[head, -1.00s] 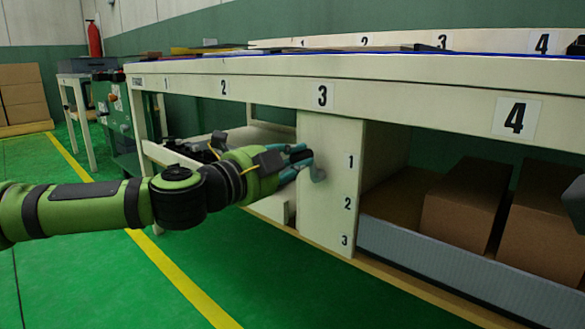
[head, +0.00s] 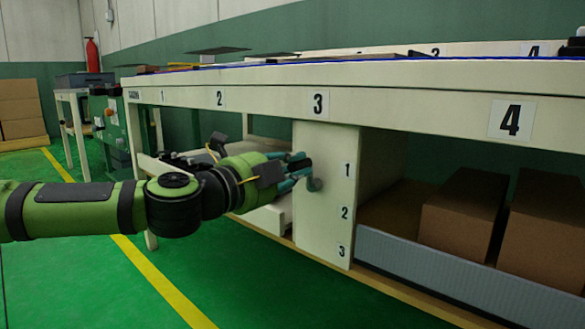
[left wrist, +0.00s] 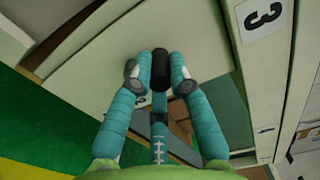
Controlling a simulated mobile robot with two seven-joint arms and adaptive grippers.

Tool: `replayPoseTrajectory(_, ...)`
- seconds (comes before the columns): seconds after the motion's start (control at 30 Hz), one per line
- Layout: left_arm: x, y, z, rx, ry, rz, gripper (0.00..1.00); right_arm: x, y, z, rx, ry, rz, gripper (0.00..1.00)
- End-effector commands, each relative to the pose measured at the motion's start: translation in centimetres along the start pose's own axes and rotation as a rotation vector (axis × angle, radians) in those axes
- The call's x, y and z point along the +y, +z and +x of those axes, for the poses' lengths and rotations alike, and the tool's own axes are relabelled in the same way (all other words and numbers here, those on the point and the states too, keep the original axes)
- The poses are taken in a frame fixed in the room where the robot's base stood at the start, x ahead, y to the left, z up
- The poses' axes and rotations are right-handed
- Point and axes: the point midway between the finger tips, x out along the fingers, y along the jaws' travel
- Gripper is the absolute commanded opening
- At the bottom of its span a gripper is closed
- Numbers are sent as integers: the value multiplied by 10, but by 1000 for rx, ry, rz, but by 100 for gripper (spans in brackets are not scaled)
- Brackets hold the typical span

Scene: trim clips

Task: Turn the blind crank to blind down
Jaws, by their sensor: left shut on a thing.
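The blind crank is on the end panel of the bench's cabinet, below the number 3. Its dark knob (left wrist: 160,68) shows between my fingertips in the left wrist view, and a grey round part (head: 314,184) shows against the panel in the head view. My left gripper (head: 300,172) reaches in from the left, its teal fingers shut on the crank knob. The fingers (left wrist: 159,78) stand on both sides of the knob in the wrist view and hide part of the crank. No blind can be made out. My right gripper is not in view.
The long cream bench (head: 400,88) runs overhead, close above my left gripper. Cardboard boxes (head: 462,212) sit on its lower shelf behind a grey lip (head: 450,262). A cream ledge (head: 265,217) lies beyond my left wrist. The green floor (head: 90,275) in front is clear.

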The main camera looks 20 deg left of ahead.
Motion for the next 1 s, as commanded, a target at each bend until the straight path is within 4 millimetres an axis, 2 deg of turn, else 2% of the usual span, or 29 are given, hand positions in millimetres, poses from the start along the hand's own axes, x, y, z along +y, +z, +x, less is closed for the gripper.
replayPoseTrajectory(0.03,-1,-2,0,4,-1,1,0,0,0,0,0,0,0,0)
replayPoseTrajectory(0.07,-1,-2,0,4,-1,1,31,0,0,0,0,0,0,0)
replayPoseTrajectory(0.1,-1,-2,0,4,-1,1,43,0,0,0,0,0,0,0)
replayPoseTrajectory(0.47,0,0,0,1,0,-4,43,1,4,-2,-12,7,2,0)
replayPoseTrajectory(1.0,2,9,0,0,4,-198,43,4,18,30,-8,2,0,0)
